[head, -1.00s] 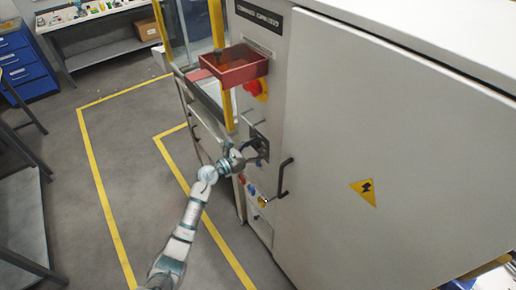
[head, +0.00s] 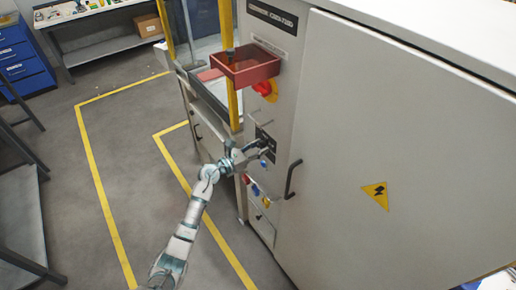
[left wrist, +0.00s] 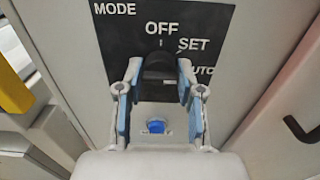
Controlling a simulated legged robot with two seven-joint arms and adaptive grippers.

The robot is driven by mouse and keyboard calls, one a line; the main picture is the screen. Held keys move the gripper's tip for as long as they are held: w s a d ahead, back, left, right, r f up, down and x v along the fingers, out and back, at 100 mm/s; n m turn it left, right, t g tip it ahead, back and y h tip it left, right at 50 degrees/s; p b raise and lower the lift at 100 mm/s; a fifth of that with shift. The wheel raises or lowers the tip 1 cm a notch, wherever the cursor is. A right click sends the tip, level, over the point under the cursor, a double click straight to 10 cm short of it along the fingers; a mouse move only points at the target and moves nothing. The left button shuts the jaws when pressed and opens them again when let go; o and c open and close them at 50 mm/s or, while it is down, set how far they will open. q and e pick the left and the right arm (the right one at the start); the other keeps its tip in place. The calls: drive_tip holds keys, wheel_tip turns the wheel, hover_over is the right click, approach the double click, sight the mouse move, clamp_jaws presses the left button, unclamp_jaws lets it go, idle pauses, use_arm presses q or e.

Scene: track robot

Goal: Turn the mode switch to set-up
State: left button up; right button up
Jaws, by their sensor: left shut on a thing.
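The mode switch is a dark knob (left wrist: 158,66) on a black plate (left wrist: 110,35) marked MODE, OFF, SET and AUTO in the left wrist view. My left gripper (left wrist: 159,78) is shut on the knob, one blue-lined finger on each side. The knob sits below the OFF and SET marks; I cannot tell exactly which mark it points to. In the head view my left gripper (head: 262,146) reaches the dark plate (head: 263,132) on the cabinet front, and the knob is hidden there. My right gripper is not in view.
A blue button (left wrist: 156,126) lies just below the knob, between the fingers. A red bin (head: 246,67) and a red emergency stop (head: 262,88) are above the plate. A door handle (head: 292,179) sticks out to the right. The floor (head: 120,150) left of the cabinet is clear.

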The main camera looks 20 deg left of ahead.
use_arm(q)
drive_tip(key=shift+a+f, duration=0.15)
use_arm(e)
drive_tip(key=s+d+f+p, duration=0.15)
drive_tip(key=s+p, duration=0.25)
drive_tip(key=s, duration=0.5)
use_arm(q)
drive_tip(key=n+p, duration=0.4)
drive_tip(key=n, duration=0.4)
drive_tip(key=shift+s+n, duration=0.1)
drive_tip(key=shift+n, duration=0.2)
drive_tip(key=shift+f+n+p, duration=0.15)
drive_tip(key=shift+n+p, duration=0.15)
drive_tip(key=shift+n, duration=0.3)
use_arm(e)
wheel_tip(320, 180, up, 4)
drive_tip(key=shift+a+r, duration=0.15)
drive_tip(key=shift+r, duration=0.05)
use_arm(q)
drive_tip(key=shift+d+f, duration=0.1)
drive_tip(key=shift+d, duration=0.1)
